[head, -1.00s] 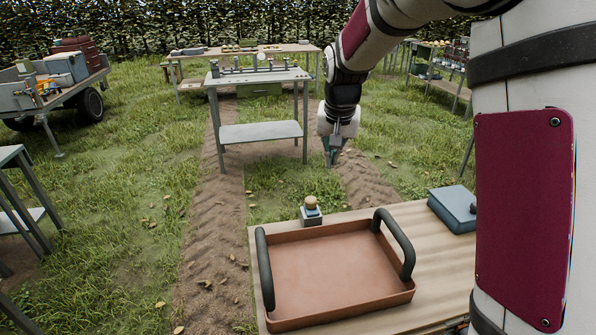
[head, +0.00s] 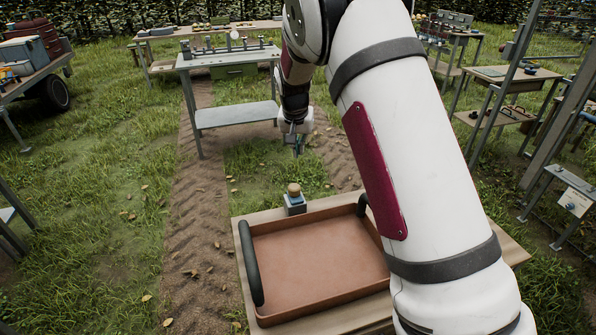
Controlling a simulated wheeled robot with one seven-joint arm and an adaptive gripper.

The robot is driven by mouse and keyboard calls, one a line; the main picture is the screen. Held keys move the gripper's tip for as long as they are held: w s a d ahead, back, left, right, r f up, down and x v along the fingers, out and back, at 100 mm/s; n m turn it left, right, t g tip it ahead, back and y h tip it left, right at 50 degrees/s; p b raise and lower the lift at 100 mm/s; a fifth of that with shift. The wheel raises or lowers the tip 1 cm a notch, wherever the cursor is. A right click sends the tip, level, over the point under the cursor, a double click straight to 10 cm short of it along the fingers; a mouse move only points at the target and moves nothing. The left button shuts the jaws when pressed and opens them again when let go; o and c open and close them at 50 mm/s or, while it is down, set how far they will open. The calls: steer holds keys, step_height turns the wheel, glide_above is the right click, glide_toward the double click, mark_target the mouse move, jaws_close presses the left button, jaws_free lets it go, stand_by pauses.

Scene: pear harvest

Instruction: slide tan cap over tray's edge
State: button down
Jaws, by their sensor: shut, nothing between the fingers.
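A tan cap (head: 293,188) sits on top of a small grey-blue block-like container (head: 295,205), just beyond the tray's far edge on the wooden table. The tray (head: 318,312) is shallow, copper-brown and empty in the part I see, with a dark handle on each of its left and right sides. My gripper (head: 297,151) is shut and empty. It points down beyond the far side of the table and shows above the cap in the picture, apart from it. My arm hides the tray's right side.
The wooden table (head: 372,327) carries the tray; my arm covers much of its right part. A grey metal table (head: 229,58) stands farther back on the grass. A trailer is at the upper left, and more workbenches stand at the right.

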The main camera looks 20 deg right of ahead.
mark_target(295, 193)
step_height(295, 193, down, 9)
steer(key=p, duration=0.3)
steer(key=shift+s+a+f, duration=0.15)
steer(key=shift+s+f, duration=0.05)
steer(key=shift+s, duration=0.2)
stand_by(0.3)
steer(key=s+p, duration=0.2)
steer(key=s, duration=0.2)
steer(key=shift+r, duration=0.1)
steer(key=shift+s, duration=0.15)
steer(key=shift+f, duration=0.2)
